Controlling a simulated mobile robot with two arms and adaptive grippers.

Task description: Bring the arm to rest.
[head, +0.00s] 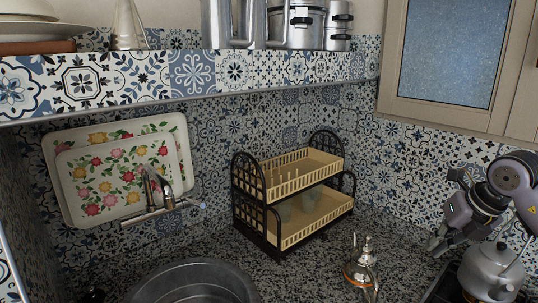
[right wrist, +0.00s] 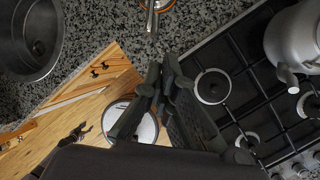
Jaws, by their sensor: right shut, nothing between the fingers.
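My right gripper (head: 437,244) comes in from the right in the head view, in front of the tiled wall and left of the grey kettle (head: 492,270). In the right wrist view its dark fingers (right wrist: 160,78) are together with nothing between them. The kettle (right wrist: 296,40) stands apart from them, at the upper right. A small dark shape at the lower left of the right wrist view may be part of my left gripper (right wrist: 78,133); its jaws cannot be made out.
The black gas hob (right wrist: 235,85) lies under and right of the fingers. A steel-and-copper pot (head: 361,268) stands on the speckled counter (head: 315,255). A two-tier dish rack (head: 290,195), a round sink (head: 195,285) and a tap (head: 155,195) are further left. A wall cabinet (head: 450,50) hangs above right.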

